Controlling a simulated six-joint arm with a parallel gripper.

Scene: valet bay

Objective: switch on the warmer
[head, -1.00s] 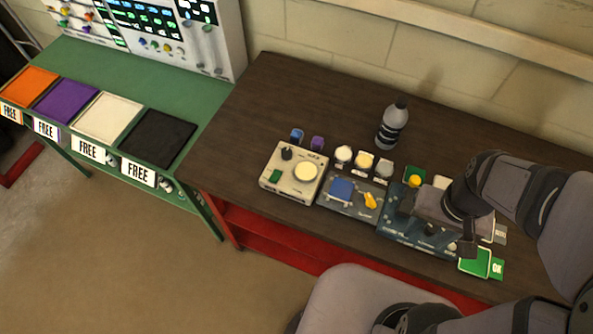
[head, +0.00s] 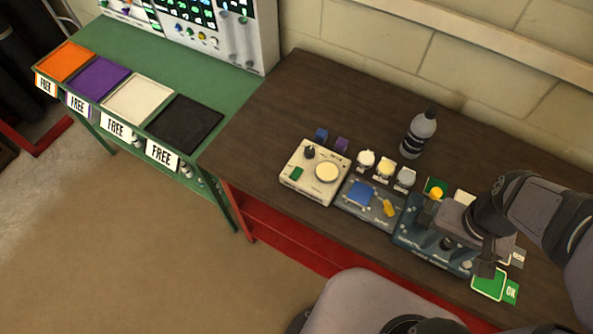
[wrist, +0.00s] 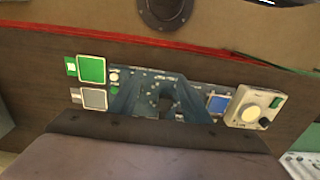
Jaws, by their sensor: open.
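The likely warmer is a cream box (head: 315,190) on the dark table, with a pale round plate (head: 327,171), a black knob (head: 309,152) and a green switch (head: 296,173). I cannot tell whether it is on. In the wrist view the box (wrist: 240,112) is at the right. My gripper (head: 447,222) is over the blue-grey panel, to the right of the box and apart from it. Its fingers are hard to make out in the head view. In the wrist view my gripper (wrist: 160,96) is open, with nothing seen held between the fingers.
A small panel (head: 372,212) with a blue pad and yellow lever adjoins the box. The blue-grey panel (head: 415,243) lies beyond it. Several small jars (head: 385,168) and a grey bottle (head: 419,135) stand behind. A green OK plate (head: 489,284) is at front right. The table's left is clear.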

